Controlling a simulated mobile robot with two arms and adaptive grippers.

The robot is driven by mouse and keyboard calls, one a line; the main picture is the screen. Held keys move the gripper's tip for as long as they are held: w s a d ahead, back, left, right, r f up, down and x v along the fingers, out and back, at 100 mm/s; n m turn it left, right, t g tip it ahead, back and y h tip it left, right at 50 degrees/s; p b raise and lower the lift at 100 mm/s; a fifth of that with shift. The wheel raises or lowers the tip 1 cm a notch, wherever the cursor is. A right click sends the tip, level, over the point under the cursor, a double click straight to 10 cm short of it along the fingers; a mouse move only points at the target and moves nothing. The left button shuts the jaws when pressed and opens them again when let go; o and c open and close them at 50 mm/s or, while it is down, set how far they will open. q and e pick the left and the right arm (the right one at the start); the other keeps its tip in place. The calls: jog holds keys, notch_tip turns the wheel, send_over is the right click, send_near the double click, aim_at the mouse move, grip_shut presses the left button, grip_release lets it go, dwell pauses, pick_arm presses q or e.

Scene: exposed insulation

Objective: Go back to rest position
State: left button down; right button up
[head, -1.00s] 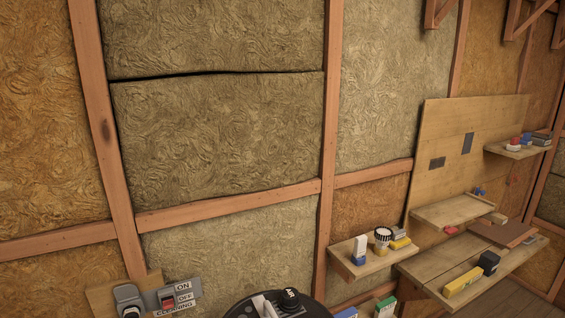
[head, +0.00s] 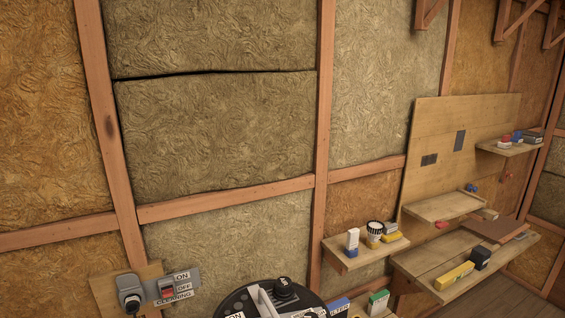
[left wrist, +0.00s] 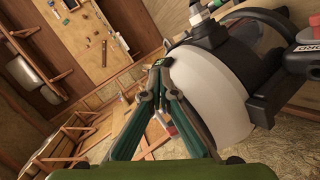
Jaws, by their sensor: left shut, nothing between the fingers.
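My left gripper (left wrist: 160,70) shows in the left wrist view, with its green and grey fingers converging at the tips. It is shut with nothing between the fingers. A white and black rounded machine (left wrist: 222,88) is just to the right of the fingers in that view; I cannot tell if they touch. Neither gripper is in the head view, and my right gripper is in no view.
A black round machine top (head: 265,300) is at the bottom of the head view. Left of it, a wall switch (head: 168,288) sits beside a round socket (head: 129,293). A small shelf (head: 352,262) and a bench (head: 430,265) hold several small items at right. Insulated wall fills the background.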

pick_arm(q)
jog(key=s+f+y, duration=0.5)
jog(key=f+y, duration=0.1)
jog(key=f, duration=0.5)
jog(key=s+a+f+y, duration=0.2)
jog(key=s+a+y, duration=0.3)
jog(key=a+y, duration=0.15)
notch_tip(320, 180, down, 32)
jog(key=s+b, duration=0.2)
jog(key=b, duration=0.4)
jog(key=s+a+f+g+b, duration=0.1)
jog(key=s+a+f+b, duration=0.1)
jog(key=s+f, duration=0.6)
jog(key=s+a+f+m+g+b, duration=0.1)
jog(key=s+f+b, duration=0.1)
jog(key=s+f, duration=0.7)
notch_tip(320, 180, down, 3)
jog(key=shift+a+f, duration=0.1)
jog(key=shift+a, duration=0.25)
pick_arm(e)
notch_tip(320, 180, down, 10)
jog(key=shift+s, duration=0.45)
pick_arm(q)
jog(key=shift+s, duration=0.1)
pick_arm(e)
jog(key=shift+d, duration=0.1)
